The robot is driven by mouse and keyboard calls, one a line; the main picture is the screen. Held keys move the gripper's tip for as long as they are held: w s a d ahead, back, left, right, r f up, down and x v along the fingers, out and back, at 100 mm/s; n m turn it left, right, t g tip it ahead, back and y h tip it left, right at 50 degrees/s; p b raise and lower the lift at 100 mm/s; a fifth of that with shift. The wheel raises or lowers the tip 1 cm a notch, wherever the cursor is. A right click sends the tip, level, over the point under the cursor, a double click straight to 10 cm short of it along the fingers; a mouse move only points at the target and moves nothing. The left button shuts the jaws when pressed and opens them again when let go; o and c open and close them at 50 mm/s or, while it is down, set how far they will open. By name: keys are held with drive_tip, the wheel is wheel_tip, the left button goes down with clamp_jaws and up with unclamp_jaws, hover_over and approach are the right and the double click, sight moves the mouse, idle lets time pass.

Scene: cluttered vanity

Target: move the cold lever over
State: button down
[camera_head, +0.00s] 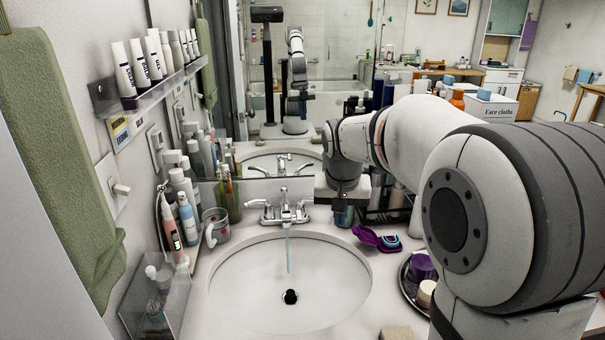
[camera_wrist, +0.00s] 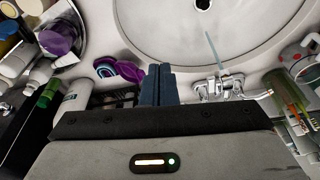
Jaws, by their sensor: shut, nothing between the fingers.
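The chrome faucet (camera_head: 285,211) stands behind the sink basin, with a lever on each side. A thin stream of water (camera_head: 288,250) runs from its spout into the basin. The right-hand lever (camera_head: 304,201) is nearest my gripper; no cold marking is legible. My gripper (camera_wrist: 158,72) is shut and empty, its dark blue fingers together. In the wrist view the faucet (camera_wrist: 222,87) is just right of the fingers, with a small gap. In the head view my gripper is right of the faucet, its fingertips hard to make out.
A purple open case (camera_head: 377,240) and a round tray (camera_head: 408,286) with jars sit right of the basin (camera_head: 240,300). Bottles and a mug (camera_head: 216,227) crowd the left. A dark wire rack (camera_head: 388,214) stands behind the purple case. The space above the basin is clear.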

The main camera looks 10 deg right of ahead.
drive_tip(key=w+m+h+p, duration=0.1)
drive_tip(key=w+m+p, duration=0.45)
drive_tip(key=w, duration=2.15)
wheel_tip(320, 180, down, 10)
drive_tip(key=n+p, duration=0.2)
drive_tip(key=p, duration=0.3)
drive_tip(key=shift+a+t+p, duration=0.3)
drive_tip(key=shift+t+p, duration=0.1)
